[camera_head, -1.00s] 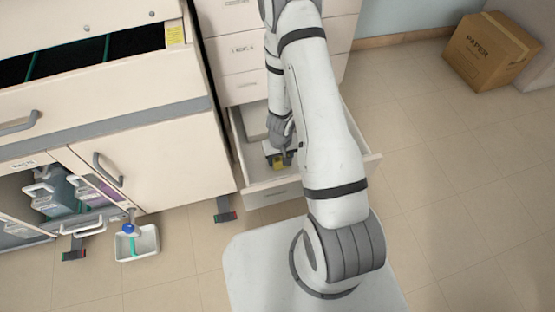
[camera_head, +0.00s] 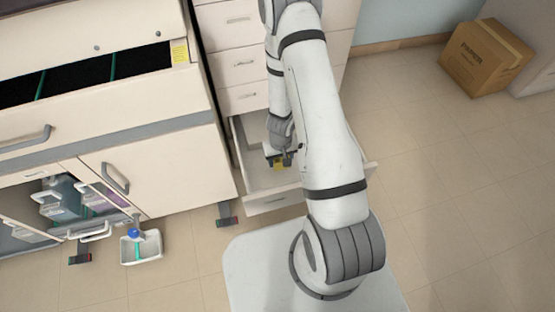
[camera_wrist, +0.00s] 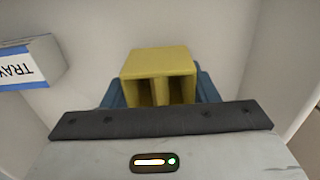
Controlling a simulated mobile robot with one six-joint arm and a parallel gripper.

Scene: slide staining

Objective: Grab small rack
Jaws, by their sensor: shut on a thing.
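The small rack (camera_wrist: 158,64) is a yellow block with two open slots in the wrist view. It sits between the blue fingertips of my gripper (camera_wrist: 160,92), which is shut on it. My arm hides part of the drawer. I cannot tell whether the rack touches the drawer floor.
A box labelled TRAY (camera_wrist: 28,62) stands at the left in the wrist view. Drawer walls rise around the gripper. In the head view, a cabinet (camera_head: 160,150) stands left of the drawer, with a white tray (camera_head: 142,247) on the floor. A cardboard box (camera_head: 485,57) is far right.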

